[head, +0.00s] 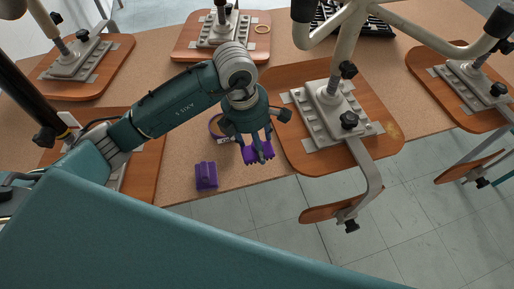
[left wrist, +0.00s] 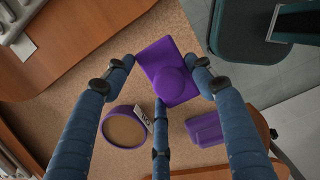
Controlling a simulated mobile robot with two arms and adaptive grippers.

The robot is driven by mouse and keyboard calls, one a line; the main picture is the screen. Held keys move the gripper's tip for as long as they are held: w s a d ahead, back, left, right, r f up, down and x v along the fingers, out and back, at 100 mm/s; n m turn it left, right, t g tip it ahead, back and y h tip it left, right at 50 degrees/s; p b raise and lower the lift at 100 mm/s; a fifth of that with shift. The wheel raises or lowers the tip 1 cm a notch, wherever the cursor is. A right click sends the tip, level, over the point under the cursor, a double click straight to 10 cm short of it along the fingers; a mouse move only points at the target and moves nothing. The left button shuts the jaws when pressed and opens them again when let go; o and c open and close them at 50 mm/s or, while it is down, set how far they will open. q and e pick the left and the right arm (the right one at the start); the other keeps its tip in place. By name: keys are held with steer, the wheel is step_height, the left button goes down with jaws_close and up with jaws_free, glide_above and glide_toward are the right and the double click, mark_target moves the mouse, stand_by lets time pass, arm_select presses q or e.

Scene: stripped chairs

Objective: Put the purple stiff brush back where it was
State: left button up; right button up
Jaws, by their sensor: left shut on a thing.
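The purple brush (head: 258,154) is held in my left gripper (head: 257,142), with its jagged side facing down. In the left wrist view the brush (left wrist: 170,76) shows as a purple plate with a round knob, between the gripper's dark fingertips (left wrist: 165,68). It appears to be above the table near its front edge, but the exact height is hard to tell. A second purple block (head: 206,176) lies on the table to the left, apart from the brush; it also shows in the left wrist view (left wrist: 205,128). My right gripper is out of view.
A round purple-rimmed thing (left wrist: 113,137) with a small tag lies on the brown table (head: 235,178). Wooden chair seats with metal plates, one of them (head: 292,150) just right of the gripper, rest on the table. Chair posts rise from them. Tiled floor lies beyond the front edge.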

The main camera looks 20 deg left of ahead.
mark_target(250, 148)
arm_select(q)
step_height(250, 148, down, 3)
steer(key=shift+f, duration=0.45)
steer(key=o, duration=0.9)
steer(key=shift+o, duration=1.2)
steer(key=shift+r, duration=0.1)
steer(key=shift+r+p, duration=0.25)
steer(key=shift+p, duration=0.1)
steer(key=shift+r, duration=0.3)
step_height(250, 148, up, 11)
steer(key=a+b, duration=0.1)
steer(key=b, duration=0.1)
steer(key=shift+s+a, duration=0.3)
steer(key=shift+s, duration=0.15)
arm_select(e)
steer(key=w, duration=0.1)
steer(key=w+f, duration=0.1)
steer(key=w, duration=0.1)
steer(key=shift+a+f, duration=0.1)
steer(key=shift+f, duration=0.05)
